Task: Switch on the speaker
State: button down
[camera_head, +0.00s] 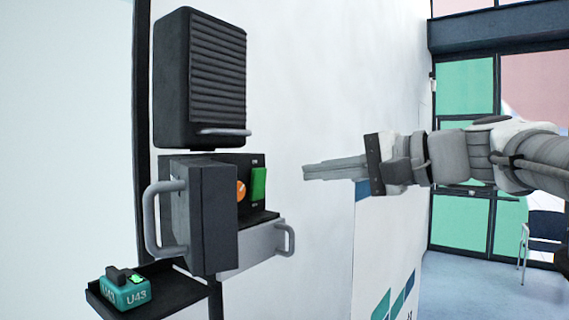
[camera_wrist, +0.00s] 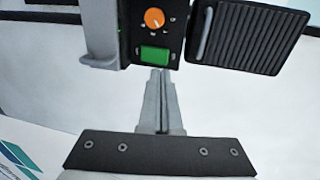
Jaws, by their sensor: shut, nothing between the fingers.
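A black speaker box with a ribbed front (camera_head: 205,85) hangs on the white wall; it shows at the upper right in the wrist view (camera_wrist: 248,38). Below it is a black control panel with an orange knob (camera_head: 241,190) and a green rocker switch (camera_head: 258,183). In the wrist view the knob (camera_wrist: 154,18) and green switch (camera_wrist: 155,54) are at the top centre. I cannot tell the switch's position. My gripper (camera_head: 306,172) is shut and empty, to the right of the panel and apart from it. Its tips (camera_wrist: 160,74) appear just below the switch in the wrist view.
A dark door or cover (camera_head: 214,220) with a grey handle (camera_head: 160,220) sticks out left of the panel. A grey drawer-like part (camera_head: 252,250) with a handle is below. A black tray (camera_head: 180,287) holds a teal U43 block (camera_head: 125,293). Space between gripper and panel looks clear.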

aim_at(258, 171)
jog(key=x, duration=0.3)
jog(key=p+x, duration=0.1)
jog(key=x, duration=0.2)
jog(key=r+p+x, duration=0.1)
jog(key=x, duration=0.2)
jog(key=shift+a+r, duration=0.1)
jog(key=shift+w+a+r, duration=0.3)
jog(key=shift+w+a, duration=0.2)
jog(key=shift+s+d, duration=0.1)
